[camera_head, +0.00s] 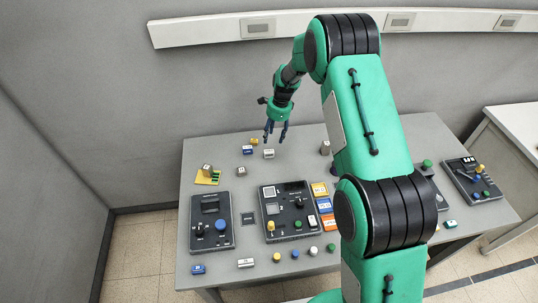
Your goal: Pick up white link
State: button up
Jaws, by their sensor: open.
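A small white block (269,154) lies on the grey table (222,163) near its back edge. Another small white block (246,263) lies near the front edge. I cannot tell which one is the white link. My gripper (275,137) is open and points down, with its fingers apart and nothing seen between them. In this view its fingertips appear just above the back white block; the exact height is unclear.
A blue block (247,150) and a yellow block (254,141) lie close beside the back white block. Black control boxes (212,238) (270,232) stand further forward. Several coloured knobs (295,254) line the front. My arm hides part of the table's right side.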

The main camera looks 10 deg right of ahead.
aim_at(269, 152)
jog(key=f, duration=0.4)
jog(key=a+f, duration=0.1)
jog(key=f, duration=0.1)
jog(key=shift+f, duration=0.3)
jog(key=shift+a+f+b, duration=0.2)
jog(key=shift+f, duration=1.1)
jog(key=shift+a+f+b, duration=0.2)
jog(key=shift+f, duration=1.05)
jog(key=shift+s, duration=0.1)
jog(key=shift+c, duration=0.5)
jog(key=c, duration=1.1)
